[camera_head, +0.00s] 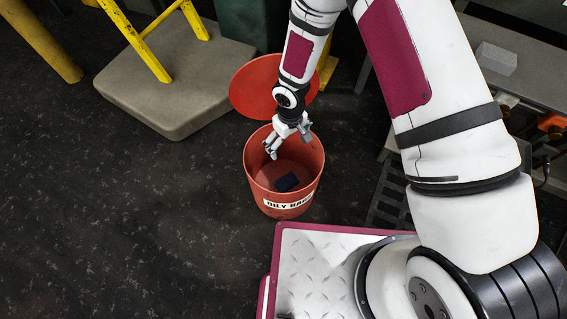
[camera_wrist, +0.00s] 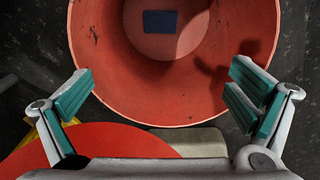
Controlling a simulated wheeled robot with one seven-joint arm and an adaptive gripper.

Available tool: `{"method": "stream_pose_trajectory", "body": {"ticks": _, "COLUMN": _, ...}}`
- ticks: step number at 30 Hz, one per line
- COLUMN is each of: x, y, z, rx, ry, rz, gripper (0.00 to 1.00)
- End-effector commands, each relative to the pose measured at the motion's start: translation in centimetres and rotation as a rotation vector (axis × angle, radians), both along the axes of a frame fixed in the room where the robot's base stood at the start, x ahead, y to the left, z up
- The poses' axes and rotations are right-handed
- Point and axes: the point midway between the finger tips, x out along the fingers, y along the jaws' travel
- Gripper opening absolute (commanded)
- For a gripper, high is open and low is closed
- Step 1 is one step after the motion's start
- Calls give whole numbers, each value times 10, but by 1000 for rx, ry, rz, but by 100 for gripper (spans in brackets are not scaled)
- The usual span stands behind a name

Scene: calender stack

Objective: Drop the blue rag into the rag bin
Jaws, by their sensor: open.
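The blue rag (camera_head: 287,182) lies inside the red rag bin (camera_head: 257,163), which carries an "OILY RAGS" label. In the wrist view the rag (camera_wrist: 160,21) is a small dark blue rectangle on the floor of the bin (camera_wrist: 120,80). My gripper (camera_head: 288,142) is over the far part of the bin's mouth, open and empty. In the wrist view its teal finger pads (camera_wrist: 160,98) stand wide apart, with the bin's mouth beyond them. The rag is apart from both fingers.
The bin's round red lid (camera_head: 258,82) stands open behind it. A grey-beige slab (camera_head: 175,85) with yellow rails (camera_head: 137,40) is at the back left. A grey bench (camera_head: 520,75) is at the right. The dark floor at left is clear.

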Motion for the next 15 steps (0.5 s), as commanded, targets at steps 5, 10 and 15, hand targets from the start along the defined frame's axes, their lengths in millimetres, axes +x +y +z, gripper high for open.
{"method": "stream_pose_trajectory", "body": {"ticks": 5, "x": 1, "y": 1, "z": 16, "rx": 1, "ry": -3, "rz": -1, "gripper": 100}}
{"method": "stream_pose_trajectory", "body": {"ticks": 10, "x": 2, "y": 1, "z": 49, "rx": 3, "ry": -4, "rz": -2, "gripper": 100}}
{"method": "stream_pose_trajectory", "body": {"ticks": 15, "x": 1, "y": 0, "z": 83, "rx": 2, "ry": -4, "rz": -2, "gripper": 100}}
